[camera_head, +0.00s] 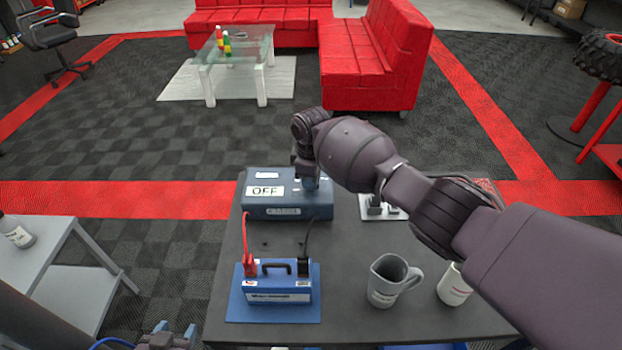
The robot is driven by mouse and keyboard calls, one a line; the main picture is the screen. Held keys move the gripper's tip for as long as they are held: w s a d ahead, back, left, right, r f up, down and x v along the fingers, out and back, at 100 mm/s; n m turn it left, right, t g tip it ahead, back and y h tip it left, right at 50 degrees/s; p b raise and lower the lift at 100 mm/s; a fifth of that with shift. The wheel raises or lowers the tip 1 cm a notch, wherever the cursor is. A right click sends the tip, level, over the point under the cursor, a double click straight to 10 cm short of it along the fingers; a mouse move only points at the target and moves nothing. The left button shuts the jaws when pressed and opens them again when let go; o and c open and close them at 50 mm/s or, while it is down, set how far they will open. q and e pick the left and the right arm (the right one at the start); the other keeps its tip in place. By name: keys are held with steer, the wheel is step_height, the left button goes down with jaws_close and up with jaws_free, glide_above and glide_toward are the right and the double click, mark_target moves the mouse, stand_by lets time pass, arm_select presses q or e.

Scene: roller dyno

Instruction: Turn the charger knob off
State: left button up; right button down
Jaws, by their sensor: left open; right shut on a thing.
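The charger (288,212) is a dark blue box at the back of the dark table. A white label on it reads "OFF" (265,191). My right arm reaches over from the right, and my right gripper (308,182) points down at the right part of the charger's top. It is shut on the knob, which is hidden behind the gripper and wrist. My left gripper (168,338) is low at the bottom left edge, cut off by the frame, open and away from the charger.
A blue battery (278,290) with a red clamp (249,262) and a black clamp (304,258) stands in front of the charger. A grey side table (45,255) is at left.

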steer(key=shift+n, duration=1.5)
steer(key=c, duration=1.1)
jaws_free()
step_height(320, 180, up, 11)
steer(key=p, duration=0.1)
steer(key=shift+f, duration=0.1)
